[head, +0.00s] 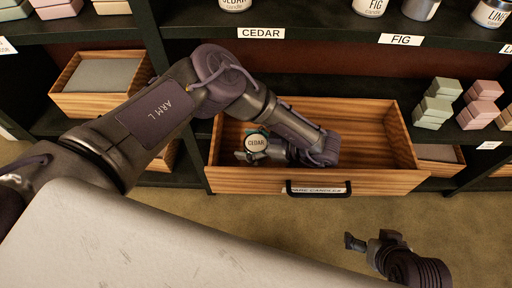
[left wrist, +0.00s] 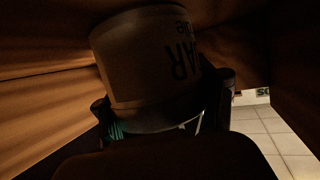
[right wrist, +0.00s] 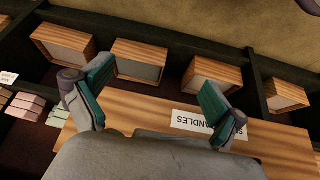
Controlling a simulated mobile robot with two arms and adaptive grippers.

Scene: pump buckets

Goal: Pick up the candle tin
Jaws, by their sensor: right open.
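The candle tin (head: 256,142), round with a pale lid labelled CEDAR, is inside the open wooden drawer (head: 290,182), toward its left side. My left arm reaches down into the drawer. My left gripper (head: 257,152) has its fingers on both sides of the tin and looks shut on it. In the left wrist view the tin (left wrist: 148,65) fills the space between the dark fingers, its lettering upside down. Deep shadow hides the finger contact and the tin's base. My right gripper (head: 362,243) is open and empty in front of the drawer; its teal pads (right wrist: 155,92) stand apart.
The drawer has a black handle (head: 318,188) and a partly covered candles label. Shelves above hold more tins (head: 491,12). Green (head: 435,104) and pink (head: 480,104) blocks are stacked at right. A wooden box (head: 98,82) sits at left. The floor (head: 240,225) in front is clear.

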